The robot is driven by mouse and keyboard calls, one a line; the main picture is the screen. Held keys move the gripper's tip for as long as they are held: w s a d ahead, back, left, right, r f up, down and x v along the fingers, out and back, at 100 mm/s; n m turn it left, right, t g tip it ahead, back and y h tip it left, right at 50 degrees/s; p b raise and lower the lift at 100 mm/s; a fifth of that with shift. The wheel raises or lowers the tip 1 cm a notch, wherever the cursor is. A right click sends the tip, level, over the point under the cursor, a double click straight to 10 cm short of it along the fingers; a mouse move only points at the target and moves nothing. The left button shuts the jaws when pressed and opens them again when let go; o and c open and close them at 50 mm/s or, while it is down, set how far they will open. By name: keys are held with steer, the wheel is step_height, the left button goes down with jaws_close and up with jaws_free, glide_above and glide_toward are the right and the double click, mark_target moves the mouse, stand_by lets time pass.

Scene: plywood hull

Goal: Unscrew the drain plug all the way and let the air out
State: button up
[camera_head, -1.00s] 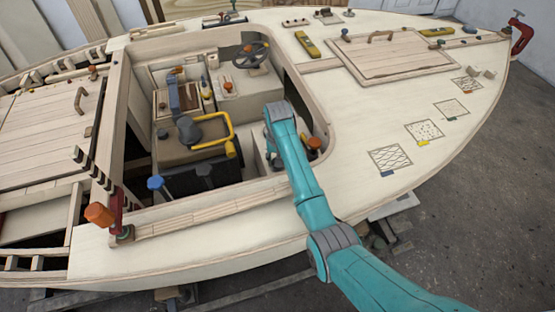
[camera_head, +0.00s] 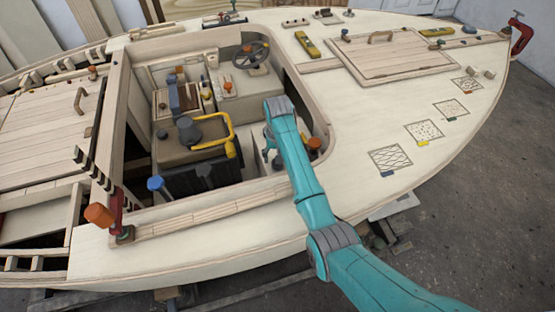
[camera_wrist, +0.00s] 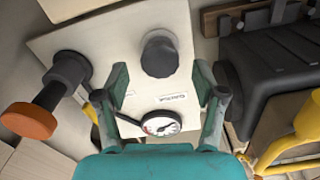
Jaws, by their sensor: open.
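A black round knob (camera_wrist: 160,54) stands on a pale panel (camera_wrist: 205,45) in the wrist view; it looks like the drain plug, but I cannot read the labels well enough to be sure. A round dial gauge (camera_wrist: 161,123) with a white face sits lower on the panel. My gripper (camera_wrist: 161,88) is open and empty, its fingers on either side of the panel's middle. The knob lies ahead, beyond the fingertips and between their lines, apart from them. In the head view my gripper (camera_head: 268,145) is in the cockpit opening, and the arm hides most of the panel.
A black lever with an orange end (camera_wrist: 28,121) stands left of the fingers in the wrist view. A black ribbed box (camera_wrist: 275,70) and a yellow handle (camera_wrist: 300,135) are close on the right. The cockpit's wooden rim (camera_head: 215,208) runs beneath the arm in the head view.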

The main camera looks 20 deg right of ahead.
steer(key=shift+r, duration=2.75)
